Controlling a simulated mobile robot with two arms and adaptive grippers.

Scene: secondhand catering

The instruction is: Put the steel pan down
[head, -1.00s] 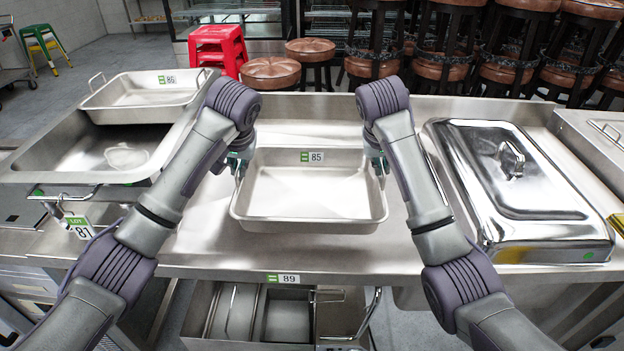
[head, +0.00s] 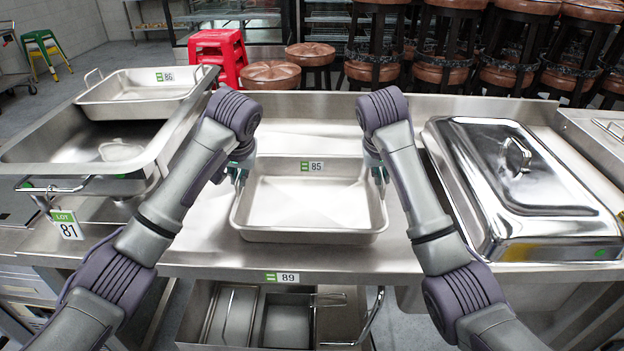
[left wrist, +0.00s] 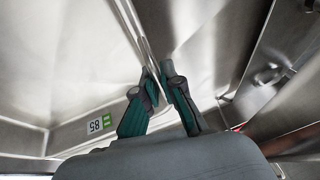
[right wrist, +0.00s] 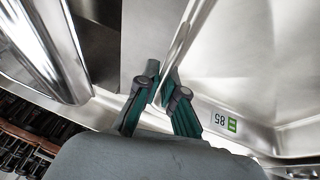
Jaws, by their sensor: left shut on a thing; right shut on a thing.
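The steel pan (head: 310,205) is a rectangular, empty pan with an 85 label, level at the middle of the steel worktop (head: 205,245). My left gripper (head: 238,172) is shut on the pan's left side, and in the left wrist view its fingers (left wrist: 158,85) pinch the rim. My right gripper (head: 380,172) is shut on the right side, and in the right wrist view its fingers (right wrist: 168,88) pinch the rim there. I cannot tell whether the pan's underside touches the worktop.
A lidded chafing dish (head: 520,190) stands close on the right. On the left are a large steel basin (head: 60,150) and a smaller pan labelled 86 (head: 140,95). The worktop behind the pan is bare. Below the front edge is a shelf with pans (head: 285,325).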

